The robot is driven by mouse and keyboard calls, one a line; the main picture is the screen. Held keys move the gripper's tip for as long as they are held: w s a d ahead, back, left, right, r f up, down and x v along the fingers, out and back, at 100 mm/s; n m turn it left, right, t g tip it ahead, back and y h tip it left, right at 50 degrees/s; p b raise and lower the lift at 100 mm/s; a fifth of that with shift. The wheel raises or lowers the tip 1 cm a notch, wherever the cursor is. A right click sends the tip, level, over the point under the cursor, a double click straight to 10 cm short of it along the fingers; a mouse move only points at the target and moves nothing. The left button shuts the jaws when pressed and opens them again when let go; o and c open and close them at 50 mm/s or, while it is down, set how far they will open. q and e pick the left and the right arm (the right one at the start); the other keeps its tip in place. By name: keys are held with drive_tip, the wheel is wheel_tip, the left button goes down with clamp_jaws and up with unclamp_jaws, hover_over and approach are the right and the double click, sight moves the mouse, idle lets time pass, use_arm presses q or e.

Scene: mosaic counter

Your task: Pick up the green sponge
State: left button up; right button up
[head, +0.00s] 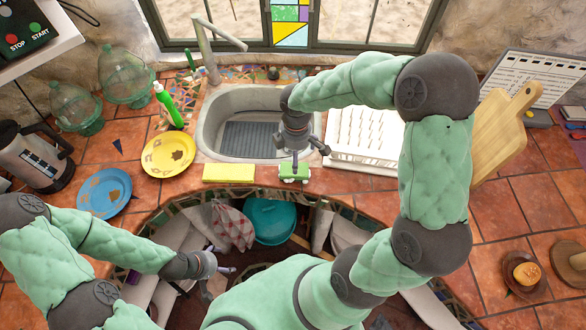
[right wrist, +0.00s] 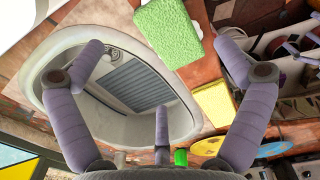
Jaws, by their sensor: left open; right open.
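The green sponge (head: 294,172) lies at the front edge of the tiled counter, just in front of the sink. It shows light green and flat in the right wrist view (right wrist: 168,32). My right gripper (head: 300,154) is open and empty, pointing down above the sink's front edge, just behind the sponge in the picture. In the right wrist view the sponge is beyond the spread fingers (right wrist: 160,52), with no visible contact. My left gripper (head: 222,281) is open and empty, low in front of the counter.
A yellow sponge (head: 229,173) lies left of the green one. The sink (head: 212,127) is behind, with a white dish rack (head: 350,157) to its right. A yellow plate (head: 150,160), a blue plate (head: 86,199) and a green bottle (head: 169,106) are left.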

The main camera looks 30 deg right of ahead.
drive_tip(key=shift+w+f, duration=0.15)
drive_tip(key=shift+f, duration=1.1)
drive_tip(key=f, duration=0.1)
drive_tip(key=f+b, duration=0.1)
drive_tip(key=f, duration=0.2)
drive_tip(key=shift+s+a+f+b, duration=0.25)
drive_tip(key=shift+f+b, duration=0.05)
drive_tip(key=shift+f, duration=0.1)
drive_tip(key=c, duration=0.9)
